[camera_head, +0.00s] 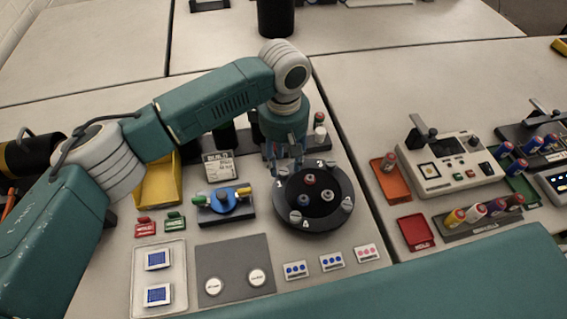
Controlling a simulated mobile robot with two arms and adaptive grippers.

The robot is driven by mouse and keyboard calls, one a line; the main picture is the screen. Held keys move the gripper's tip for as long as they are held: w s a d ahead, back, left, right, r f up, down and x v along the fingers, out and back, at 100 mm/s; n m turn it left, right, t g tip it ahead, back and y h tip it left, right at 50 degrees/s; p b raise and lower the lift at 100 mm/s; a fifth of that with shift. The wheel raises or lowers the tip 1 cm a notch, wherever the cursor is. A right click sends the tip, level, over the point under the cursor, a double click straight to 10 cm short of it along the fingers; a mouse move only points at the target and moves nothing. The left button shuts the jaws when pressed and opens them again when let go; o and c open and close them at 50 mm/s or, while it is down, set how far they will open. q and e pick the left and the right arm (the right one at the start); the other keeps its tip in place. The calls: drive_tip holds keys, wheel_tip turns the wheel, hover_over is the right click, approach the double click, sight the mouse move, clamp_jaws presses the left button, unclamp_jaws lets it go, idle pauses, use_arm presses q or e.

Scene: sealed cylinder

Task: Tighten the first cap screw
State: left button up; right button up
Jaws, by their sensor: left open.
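The round black cylinder (318,222) stands right of the middle, with a raised dark rim and printed marks. Silver cap screws show on its rim, one at the front left (295,217) and one at the right (347,203). A screw at the rim's upper left (282,171) is close under my left gripper (285,158) and partly hidden. That gripper points down, open, its fingers over the far left rim near the mark 1; I cannot tell whether they touch the screw. Inside the rim stand several small pieces, one red-topped (310,179). My right gripper is not in view.
A grey mat with two white discs (235,277) and small dotted cards (332,260) lie in front. An orange tray (390,180) and a console (447,164) stand to the right.

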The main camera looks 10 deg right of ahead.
sight(284, 171)
use_arm(q)
wheel_tip(284, 171, down, 3)
drive_tip(key=shift+f, duration=0.2)
clamp_jaws()
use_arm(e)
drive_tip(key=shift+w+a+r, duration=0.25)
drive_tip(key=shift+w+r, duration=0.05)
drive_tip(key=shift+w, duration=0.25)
use_arm(q)
drive_tip(key=shift+p, duration=0.3)
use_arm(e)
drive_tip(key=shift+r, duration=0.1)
